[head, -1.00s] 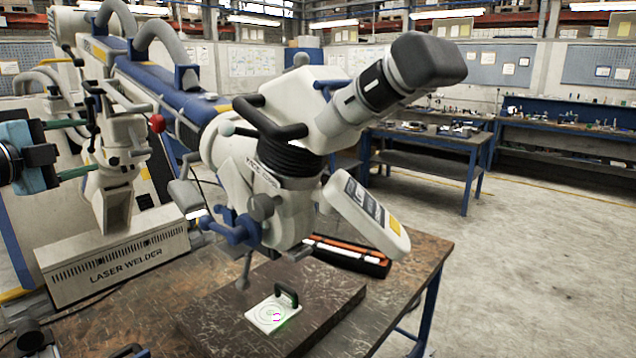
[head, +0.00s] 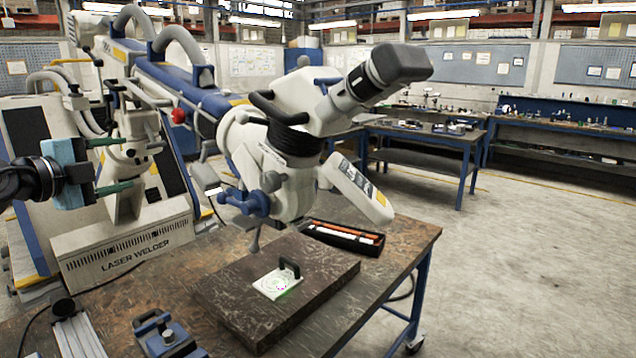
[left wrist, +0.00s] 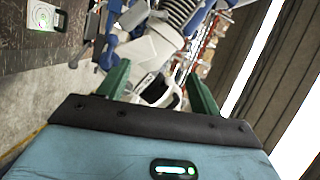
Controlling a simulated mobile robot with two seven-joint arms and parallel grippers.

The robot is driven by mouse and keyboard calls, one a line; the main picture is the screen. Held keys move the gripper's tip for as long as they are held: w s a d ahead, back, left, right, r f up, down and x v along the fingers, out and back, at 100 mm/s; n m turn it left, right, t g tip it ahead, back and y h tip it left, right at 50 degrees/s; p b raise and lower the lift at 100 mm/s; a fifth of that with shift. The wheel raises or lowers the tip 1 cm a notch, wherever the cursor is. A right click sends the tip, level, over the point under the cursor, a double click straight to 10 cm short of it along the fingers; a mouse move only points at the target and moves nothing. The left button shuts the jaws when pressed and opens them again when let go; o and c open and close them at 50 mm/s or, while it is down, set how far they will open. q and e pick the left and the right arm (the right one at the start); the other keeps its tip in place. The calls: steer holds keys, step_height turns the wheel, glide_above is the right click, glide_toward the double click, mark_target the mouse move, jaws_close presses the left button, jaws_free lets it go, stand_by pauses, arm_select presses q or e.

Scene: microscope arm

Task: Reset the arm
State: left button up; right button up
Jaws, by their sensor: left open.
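The microscope arm (head: 175,75) is a blue and white boom coming from the upper left. Its white head (head: 290,150) hangs over the workbench, with a dark eyepiece (head: 385,75) pointing up and right. A red knob (head: 178,116) sits on the boom's side. My left gripper (head: 125,162) is at the left, open and empty, its green fingers pointing right across the front of the white laser welder. In the left wrist view the open fingers (left wrist: 157,75) have white microscope parts beyond them. Contact cannot be told. My right gripper is out of view.
The workbench (head: 400,250) carries a dark slab (head: 225,290) with a white ringed plate (head: 277,284), a tray of orange and white sticks (head: 345,237) and a blue clamp (head: 165,338). The laser welder (head: 130,250) stands at left. Open floor (head: 530,270) lies to the right.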

arm_select(q)
steer(key=d+f+m+g+h, duration=0.1)
steer(key=d+f+g+h, duration=0.1)
steer(key=d+f, duration=0.75)
steer(key=d+f+m+g+h, duration=0.1)
steer(key=d+f+g+h, duration=0.1)
steer(key=d+f, duration=0.75)
steer(key=s+d+f+n+g+h, duration=0.1)
steer(key=s+d+f+n+h, duration=0.15)
steer(key=s+d+f, duration=0.55)
steer(key=s+d+f+n+h, duration=0.1)
steer(key=s+d+f+n, duration=0.3)
steer(key=d, duration=0.7)
steer(key=s+a+f+n+t+y, duration=0.1)
steer(key=s+a+f+n+y, duration=0.4)
steer(key=f, duration=0.4)
steer(key=s+a+f+n+t+y, duration=0.1)
steer(key=s+a+f+n+y, duration=0.2)
steer(key=s+a+f+n, duration=0.45)
steer(key=s+a+f+n+g+y, duration=0.1)
steer(key=s+a+f+y, duration=0.1)
steer(key=s+a+f, duration=0.2)
steer(key=s+a+f+n+g+y, duration=0.1)
steer(key=s+a+f+y, duration=0.1)
steer(key=s+a+f, duration=0.3)
steer(key=s+f, duration=0.3)
steer(key=s, duration=0.2)
steer(key=shift+a+g, duration=0.15)
steer(key=shift+g, duration=0.25)
